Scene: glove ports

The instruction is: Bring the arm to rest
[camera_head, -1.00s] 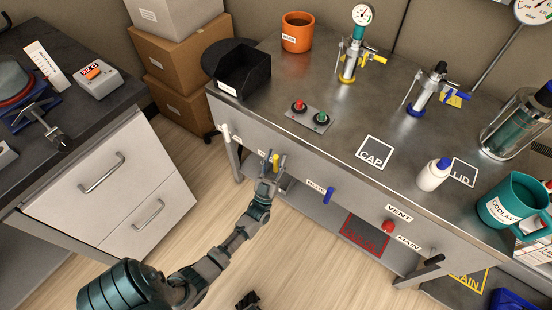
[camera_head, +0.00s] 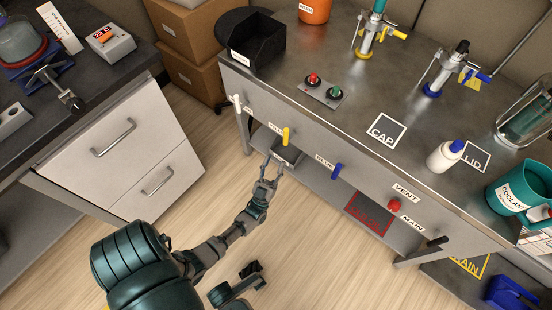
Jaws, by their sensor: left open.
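My left gripper (camera_head: 273,166) is in the camera_head view, in front of the steel bench. It is open and empty. Its fingers point up toward the bench, just below the yellow handle (camera_head: 286,136) on the bench front, with a small gap between them. My left arm reaches up from the bottom left, over the floor.
The steel bench (camera_head: 330,125) has a blue handle (camera_head: 337,172) and a red knob (camera_head: 394,205) on its front. A drawer cabinet (camera_head: 130,150) stands at the left. The wooden floor (camera_head: 330,265) between them is largely clear.

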